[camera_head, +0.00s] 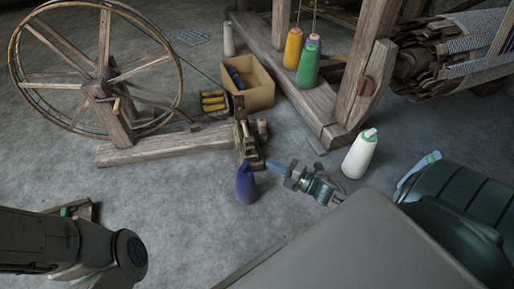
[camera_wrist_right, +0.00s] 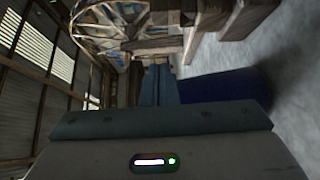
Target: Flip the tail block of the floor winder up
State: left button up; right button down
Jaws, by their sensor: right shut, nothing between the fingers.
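The floor winder (camera_head: 165,148) stands at left, with a large spoked wheel (camera_head: 104,75) and a long wooden base. Its tail block (camera_head: 246,142) is the small wooden assembly at the base's right end; whether it is tilted or flat is hard to tell. My right gripper (camera_head: 268,163) has its blue fingertips just right of the tail block, low over the floor. In the right wrist view the fingers (camera_wrist_right: 160,85) are together and empty, pointing towards wooden parts. My left arm shows at lower left; its gripper is not visible.
A dark blue cone (camera_head: 246,184) stands close beside my right fingertips. A cardboard box (camera_head: 253,84) sits behind the winder, and the loom frame (camera_head: 290,85) carries several thread cones. The floor left of the blue cone is clear.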

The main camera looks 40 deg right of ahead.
aim_at(247, 144)
jog(key=w+b, duration=0.1)
jog(key=w, duration=0.2)
jog(key=w+b, duration=0.1)
jog(key=w, duration=0.2)
jog(key=w+b, duration=0.1)
jog(key=w, duration=0.2)
jog(key=shift+a+b, duration=0.25)
jog(key=shift+b, duration=0.15)
jog(key=shift+w, duration=0.1)
jog(key=shift+w+d+r+p, duration=0.1)
jog(key=shift+w+d+p, duration=0.15)
jog(key=shift+w, duration=0.35)
jog(key=shift+w+d+p, duration=0.15)
jog(key=shift+w+d, duration=0.15)
jog(key=shift+w, duration=0.3)
jog(key=shift+w+d, duration=0.15)
